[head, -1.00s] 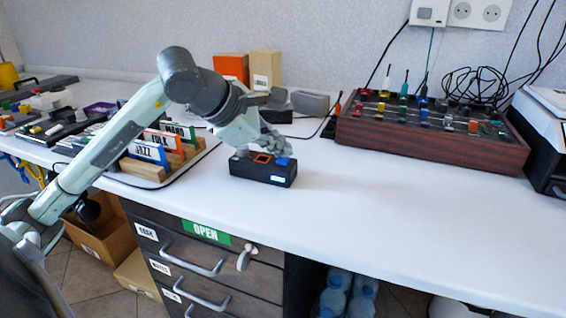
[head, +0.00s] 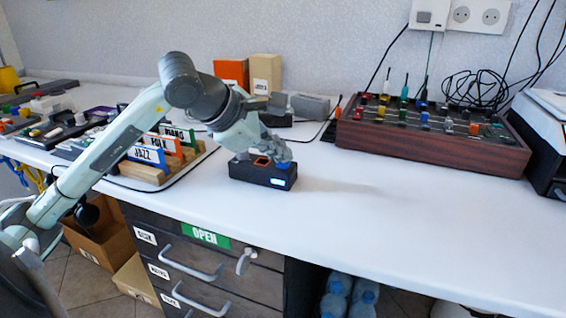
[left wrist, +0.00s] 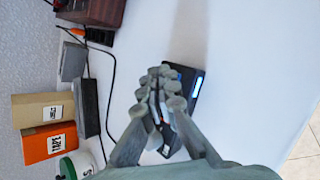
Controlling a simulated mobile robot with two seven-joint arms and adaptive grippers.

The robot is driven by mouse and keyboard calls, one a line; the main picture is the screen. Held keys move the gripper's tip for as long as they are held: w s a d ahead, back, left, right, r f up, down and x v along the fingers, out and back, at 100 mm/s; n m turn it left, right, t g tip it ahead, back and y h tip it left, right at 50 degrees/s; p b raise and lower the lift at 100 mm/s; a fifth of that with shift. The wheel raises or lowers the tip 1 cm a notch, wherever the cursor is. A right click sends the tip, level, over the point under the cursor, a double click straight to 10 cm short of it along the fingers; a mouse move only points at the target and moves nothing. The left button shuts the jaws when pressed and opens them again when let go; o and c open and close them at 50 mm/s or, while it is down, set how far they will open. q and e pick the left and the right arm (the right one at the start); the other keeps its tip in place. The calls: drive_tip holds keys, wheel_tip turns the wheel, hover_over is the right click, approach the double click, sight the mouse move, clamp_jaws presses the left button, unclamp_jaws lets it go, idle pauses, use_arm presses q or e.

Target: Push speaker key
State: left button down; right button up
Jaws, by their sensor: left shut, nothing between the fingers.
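The speaker is a small black box (head: 252,177) on the white table. Its top has an orange-framed square (head: 262,160) in the middle and a blue key (head: 284,162) at the right, and a lit light blue display shows on its front. My left gripper (head: 284,155) is shut and empty, its fingertips down at the blue key on the box's right end. I cannot tell whether they touch it. In the left wrist view the closed fingers (left wrist: 158,88) cover most of the box (left wrist: 190,82). My right gripper is not in view.
Upright cards in a wooden rack (head: 143,171) stand left of the box. A wooden-sided mixer panel (head: 430,148) is at the back right. An orange box (head: 231,72) and a grey block (head: 310,105) stand behind. The table right of the box is clear.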

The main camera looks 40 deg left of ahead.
sight(280, 165)
use_arm(q)
drive_tip(key=shift+r, duration=0.1)
drive_tip(key=shift+r+p, duration=0.35)
drive_tip(key=shift+r, duration=0.2)
wheel_tip(280, 165, up, 6)
drive_tip(key=p, duration=0.4)
idle(0.3)
